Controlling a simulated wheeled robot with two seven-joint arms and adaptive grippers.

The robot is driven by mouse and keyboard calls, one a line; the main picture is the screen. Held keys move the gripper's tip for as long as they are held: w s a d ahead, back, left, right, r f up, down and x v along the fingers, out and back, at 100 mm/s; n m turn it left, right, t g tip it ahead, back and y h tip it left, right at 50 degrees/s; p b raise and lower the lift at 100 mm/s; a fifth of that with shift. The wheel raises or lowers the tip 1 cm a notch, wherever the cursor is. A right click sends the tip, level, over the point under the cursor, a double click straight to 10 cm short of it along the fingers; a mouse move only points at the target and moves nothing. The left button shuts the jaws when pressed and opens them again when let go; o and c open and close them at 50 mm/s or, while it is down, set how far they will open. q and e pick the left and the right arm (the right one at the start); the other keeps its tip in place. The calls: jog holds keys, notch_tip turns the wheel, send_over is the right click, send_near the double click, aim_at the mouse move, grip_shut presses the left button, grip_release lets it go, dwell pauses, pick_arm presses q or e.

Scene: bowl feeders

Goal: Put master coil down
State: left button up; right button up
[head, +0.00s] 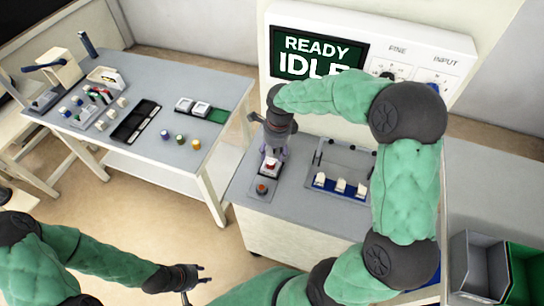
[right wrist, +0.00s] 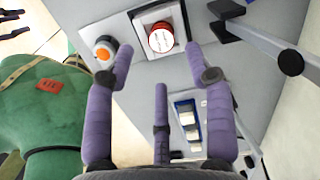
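A small round red-and-white piece, which looks like the master coil (right wrist: 161,38), sits in a square pale nest (right wrist: 177,14) on the grey machine top. In the head view the coil (head: 271,166) shows just below my right gripper (head: 272,152). My right gripper (right wrist: 158,62) is open in the right wrist view, its purple fingers spread with nothing between them. The coil lies beyond the fingertips, apart from them. My left gripper (head: 197,281) is low in the head view, away from the tables, its fingers apart and empty.
A red-orange button (head: 262,188) is beside the nest. A tray with several white pieces (head: 340,187) lies to the right. The display (head: 318,55) reads READY IDLE. A side table (head: 150,85) holds small parts and trays. Grey and green bins (head: 480,265) stand at right.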

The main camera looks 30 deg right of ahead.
pick_arm(q)
notch_tip(320, 180, up, 2)
jog(key=shift+p, duration=0.75)
pick_arm(e)
notch_tip(320, 180, up, 7)
jog(key=shift+s+d+f, duration=0.15)
jog(key=shift+d+f, duration=0.05)
jog(key=shift+d, duration=0.05)
